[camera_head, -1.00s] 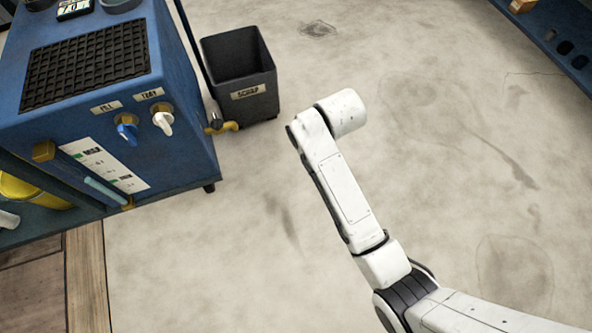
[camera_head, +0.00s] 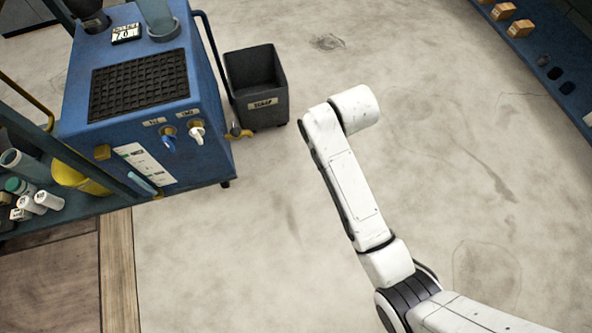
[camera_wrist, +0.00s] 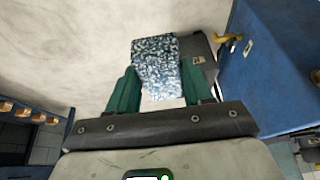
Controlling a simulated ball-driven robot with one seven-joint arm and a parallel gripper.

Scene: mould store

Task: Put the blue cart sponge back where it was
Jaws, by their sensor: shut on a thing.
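The sponge (camera_wrist: 156,62) is a speckled blue and white block in the wrist view. My gripper (camera_wrist: 160,86) is shut on it, with one green finger on each side. The sponge is held out beyond the fingertips, above pale floor. In the head view my white arm shows, but the gripper and sponge do not. A blue rack or cart (camera_head: 62,207) with a yellow bucket (camera_head: 78,177) and several small bottles (camera_head: 40,201) stands at the left of the head view. I cannot tell where the sponge was before.
A blue machine (camera_head: 205,105) with a black grate and valves stands upper left. A dark scrap bin (camera_head: 262,105) is beside it, also partly visible behind the sponge in the wrist view (camera_wrist: 204,47). Blue shelving (camera_head: 560,92) with boxes is far right. The floor between is clear.

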